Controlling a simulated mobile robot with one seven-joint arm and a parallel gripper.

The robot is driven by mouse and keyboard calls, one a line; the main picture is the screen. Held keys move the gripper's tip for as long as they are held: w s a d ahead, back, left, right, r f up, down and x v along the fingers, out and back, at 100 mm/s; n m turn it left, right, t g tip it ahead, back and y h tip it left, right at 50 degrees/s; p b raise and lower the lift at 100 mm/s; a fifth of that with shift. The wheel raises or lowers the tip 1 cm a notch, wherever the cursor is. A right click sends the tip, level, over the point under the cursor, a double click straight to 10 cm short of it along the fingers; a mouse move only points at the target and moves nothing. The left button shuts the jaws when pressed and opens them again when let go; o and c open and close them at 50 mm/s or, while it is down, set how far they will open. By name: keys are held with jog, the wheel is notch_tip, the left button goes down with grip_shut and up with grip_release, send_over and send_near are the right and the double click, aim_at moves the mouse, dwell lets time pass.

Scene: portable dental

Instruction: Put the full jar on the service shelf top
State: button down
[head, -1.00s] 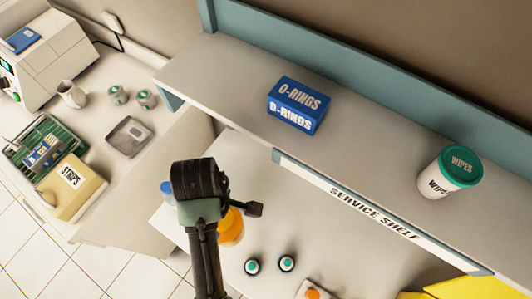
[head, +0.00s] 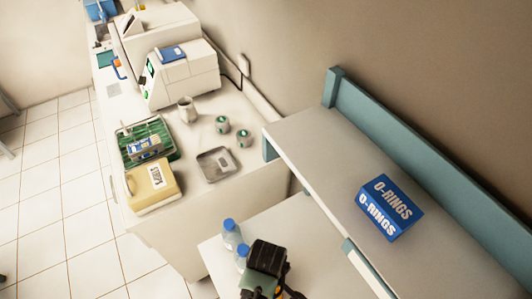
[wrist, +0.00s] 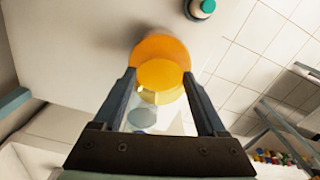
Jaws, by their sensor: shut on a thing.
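My gripper (wrist: 165,88) is shut on a round orange-and-yellow thing (wrist: 160,72), which looks like the full jar. It sits between the two fingertips in the wrist view; its label and sides are not clear. In the head view my gripper is at the bottom edge, mostly cut off, beside and lower than the shelf. The service shelf top (head: 310,145) is a pale board with a teal back rail, running from the middle to the lower right.
A blue O-rings box (head: 390,208) stands on the shelf top; the board left of it is bare. Blue-capped bottles (head: 232,236) stand on the lower surface near my arm. The left counter holds a metal tray (head: 217,164), a beige box (head: 153,188) and two small tins (head: 222,124).

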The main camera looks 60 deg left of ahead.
jog(key=shift+f, duration=0.3)
grip_release()
notch_tip(320, 180, up, 12)
jog(key=shift+b, duration=0.35)
dwell(0.3)
dwell(0.5)
